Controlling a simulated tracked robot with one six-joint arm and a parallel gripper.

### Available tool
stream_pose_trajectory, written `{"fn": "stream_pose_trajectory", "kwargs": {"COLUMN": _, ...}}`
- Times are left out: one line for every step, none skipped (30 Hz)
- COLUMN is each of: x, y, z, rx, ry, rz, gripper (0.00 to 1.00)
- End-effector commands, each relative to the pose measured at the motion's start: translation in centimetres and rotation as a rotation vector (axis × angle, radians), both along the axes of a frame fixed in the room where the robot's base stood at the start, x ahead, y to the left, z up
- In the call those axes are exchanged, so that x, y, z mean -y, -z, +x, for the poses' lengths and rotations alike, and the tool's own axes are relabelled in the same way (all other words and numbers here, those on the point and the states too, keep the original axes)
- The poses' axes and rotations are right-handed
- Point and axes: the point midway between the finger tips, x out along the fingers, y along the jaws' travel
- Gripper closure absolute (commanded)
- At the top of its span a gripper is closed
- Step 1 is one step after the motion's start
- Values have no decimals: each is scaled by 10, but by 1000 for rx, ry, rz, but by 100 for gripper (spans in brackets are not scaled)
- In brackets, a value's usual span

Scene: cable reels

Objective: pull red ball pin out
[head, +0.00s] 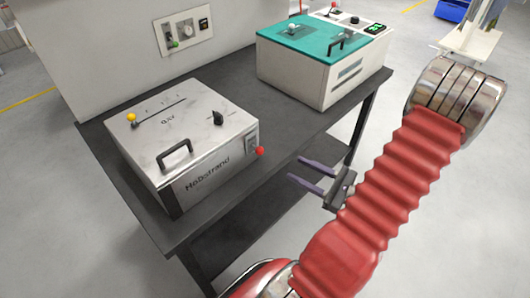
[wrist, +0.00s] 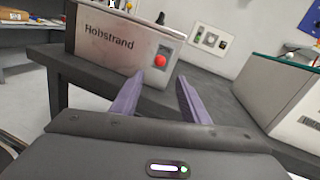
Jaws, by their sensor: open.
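My gripper (head: 297,170) is open and empty, with two purple fingers pointing left toward the box. It is to the right of the ball and apart from it. In the wrist view my gripper (wrist: 160,85) also shows its fingers spread. The pin's shaft is hidden behind the ball.
The box stands on a dark table (head: 215,230) and carries a black handle (head: 175,154), a yellow-knobbed lever (head: 132,118) and a black knob (head: 218,118). A teal-topped machine (head: 310,45) stands behind on the same table. A wall panel (head: 184,30) is at the back.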

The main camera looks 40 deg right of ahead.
Motion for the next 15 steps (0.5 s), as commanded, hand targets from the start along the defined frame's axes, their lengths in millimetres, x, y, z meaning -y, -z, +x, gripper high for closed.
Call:
{"fn": "stream_pose_trajectory", "kwargs": {"x": -1, "y": 0, "z": 3, "rx": 0, "ry": -2, "rz": 0, "gripper": 59}}
{"fn": "stream_pose_trajectory", "kwargs": {"x": -2, "y": 0, "z": 5, "rx": 0, "ry": -2, "rz": 0, "gripper": 59}}
{"fn": "stream_pose_trajectory", "kwargs": {"x": -2, "y": 0, "z": 9, "rx": 0, "ry": -2, "rz": 0, "gripper": 59}}
{"fn": "stream_pose_trajectory", "kwargs": {"x": -3, "y": 0, "z": 11, "rx": 0, "ry": -3, "rz": 0, "gripper": 59}}
{"fn": "stream_pose_trajectory", "kwargs": {"x": -4, "y": 0, "z": 14, "rx": 0, "ry": -4, "rz": 0, "gripper": 59}}
{"fn": "stream_pose_trajectory", "kwargs": {"x": -5, "y": 0, "z": 18, "rx": 0, "ry": -3, "rz": 0, "gripper": 59}}
{"fn": "stream_pose_trajectory", "kwargs": {"x": -6, "y": 0, "z": 21, "rx": 0, "ry": -4, "rz": 0, "gripper": 59}}
{"fn": "stream_pose_trajectory", "kwargs": {"x": -7, "y": 0, "z": 25, "rx": 0, "ry": -5, "rz": 0, "gripper": 59}}
{"fn": "stream_pose_trajectory", "kwargs": {"x": -8, "y": 0, "z": 29, "rx": 0, "ry": -4, "rz": 0, "gripper": 59}}
{"fn": "stream_pose_trajectory", "kwargs": {"x": -8, "y": 0, "z": 32, "rx": 0, "ry": -4, "rz": 0, "gripper": 59}}
{"fn": "stream_pose_trajectory", "kwargs": {"x": -9, "y": 0, "z": 35, "rx": 0, "ry": -5, "rz": 0, "gripper": 59}}
{"fn": "stream_pose_trajectory", "kwargs": {"x": -10, "y": 0, "z": 40, "rx": 0, "ry": -4, "rz": 0, "gripper": 59}}
{"fn": "stream_pose_trajectory", "kwargs": {"x": -11, "y": 0, "z": 43, "rx": -1, "ry": -4, "rz": 0, "gripper": 59}}
{"fn": "stream_pose_trajectory", "kwargs": {"x": -12, "y": 0, "z": 46, "rx": 0, "ry": -5, "rz": 0, "gripper": 59}}
{"fn": "stream_pose_trajectory", "kwargs": {"x": -13, "y": 0, "z": 51, "rx": -1, "ry": -5, "rz": 0, "gripper": 59}}
